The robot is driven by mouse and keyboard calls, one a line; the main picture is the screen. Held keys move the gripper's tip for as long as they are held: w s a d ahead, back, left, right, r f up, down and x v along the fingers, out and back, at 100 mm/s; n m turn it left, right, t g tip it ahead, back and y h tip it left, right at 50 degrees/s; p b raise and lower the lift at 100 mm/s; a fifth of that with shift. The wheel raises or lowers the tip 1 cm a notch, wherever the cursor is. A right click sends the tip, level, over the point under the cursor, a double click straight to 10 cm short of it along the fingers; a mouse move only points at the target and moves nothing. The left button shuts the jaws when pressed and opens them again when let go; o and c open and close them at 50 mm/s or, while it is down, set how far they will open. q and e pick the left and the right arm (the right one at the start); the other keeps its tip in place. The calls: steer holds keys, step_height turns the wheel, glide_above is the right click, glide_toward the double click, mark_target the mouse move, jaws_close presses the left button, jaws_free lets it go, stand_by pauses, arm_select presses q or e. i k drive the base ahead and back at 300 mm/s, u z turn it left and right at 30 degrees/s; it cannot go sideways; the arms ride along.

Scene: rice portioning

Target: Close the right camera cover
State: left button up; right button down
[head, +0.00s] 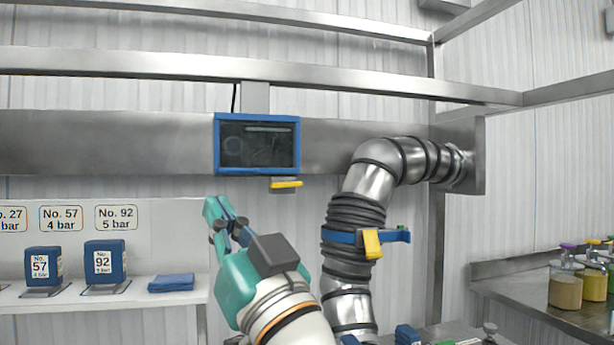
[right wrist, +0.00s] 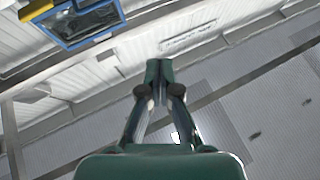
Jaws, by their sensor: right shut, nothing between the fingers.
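A dark glassy panel in a blue frame (head: 257,144) hangs on the grey metal beam, with a yellow tab (head: 286,184) below its lower right edge. I cannot tell for sure whether this is the camera cover, or whether it stands open. My right gripper (head: 216,210) is below and left of the panel, apart from it, with its teal fingers shut and empty. In the right wrist view the blue frame (right wrist: 66,42) is at the upper left, clear of the shut fingertips (right wrist: 158,72). My left gripper is not in view.
A silver bent pipe (head: 369,183) with a blue clamp and yellow handle (head: 372,244) stands right of my right arm. A shelf (head: 190,290) at left carries blue numbered blocks (head: 105,261) and a folded blue cloth (head: 171,283). Jars (head: 565,291) stand on a counter at far right.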

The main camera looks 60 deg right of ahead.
mark_target(223, 116)
steer(key=u, duration=1.85)
steer(key=i, duration=0.1)
steer(key=z, duration=3.3)
steer(key=k, duration=1.4)
steer(key=u, duration=0.55)
steer(key=i, duration=1.7)
steer(key=u, duration=0.05)
